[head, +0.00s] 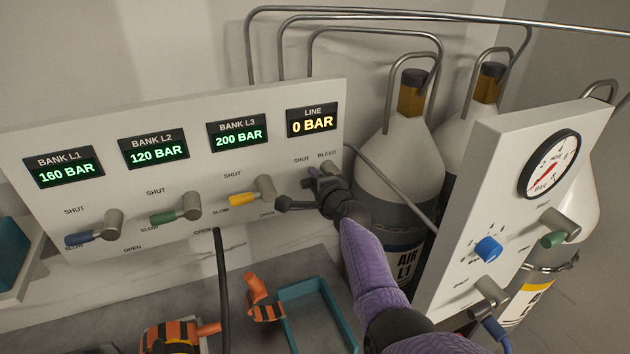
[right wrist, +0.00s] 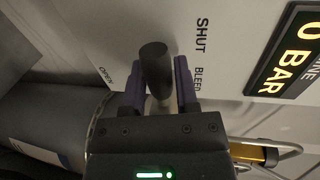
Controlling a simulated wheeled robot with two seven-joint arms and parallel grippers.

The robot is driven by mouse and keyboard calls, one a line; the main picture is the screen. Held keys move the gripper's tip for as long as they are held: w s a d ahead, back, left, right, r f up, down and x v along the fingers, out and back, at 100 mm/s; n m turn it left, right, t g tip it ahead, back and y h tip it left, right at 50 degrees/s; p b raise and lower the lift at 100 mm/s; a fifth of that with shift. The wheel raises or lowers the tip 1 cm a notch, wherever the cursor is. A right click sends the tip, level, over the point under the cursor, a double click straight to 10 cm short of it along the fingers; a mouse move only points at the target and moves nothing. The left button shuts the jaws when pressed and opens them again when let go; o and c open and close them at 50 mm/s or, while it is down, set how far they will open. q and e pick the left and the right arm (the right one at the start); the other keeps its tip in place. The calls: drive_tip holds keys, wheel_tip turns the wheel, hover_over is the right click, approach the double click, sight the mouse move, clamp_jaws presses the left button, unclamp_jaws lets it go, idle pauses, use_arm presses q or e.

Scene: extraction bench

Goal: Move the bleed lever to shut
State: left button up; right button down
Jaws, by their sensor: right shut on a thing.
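The bleed lever sits at the right end of the white panel (head: 180,235), below the LINE readout of 0 BAR (head: 312,122). In the head view my right gripper (head: 322,183) covers most of it. In the right wrist view the lever (right wrist: 154,64) shows as a dark round knob on a paler stem, between the two purple fingers of my right gripper (right wrist: 160,88). The gripper is shut on it. The SHUT and BLEED lettering is to the right of the knob there, and OPEN to its left. The lever's exact angle is hard to tell. My left gripper is not in view.
Three bank levers, blue (head: 80,239), green (head: 165,217) and yellow (head: 240,199), stand left on the same panel. White-topped cylinders (head: 400,160) stand behind my right arm. A gauge panel (head: 480,215) is at right. A teal tray (head: 318,290) and orange-black striped items (head: 170,335) lie below.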

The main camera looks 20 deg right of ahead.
drive_tip(key=shift+c, duration=1.8)
unclamp_jaws()
drive_tip(key=shift+s, duration=0.1)
drive_tip(key=shift+s+r+p, duration=0.2)
drive_tip(key=shift+s+p, duration=0.15)
drive_tip(key=shift+p, duration=0.15)
drive_tip(key=s+r+p, duration=0.1)
drive_tip(key=s+p, duration=0.2)
drive_tip(key=s, duration=0.5)
drive_tip(key=shift+s+a+r, duration=0.25)
drive_tip(key=shift+s+r, duration=0.05)
drive_tip(key=shift+s, duration=0.1)
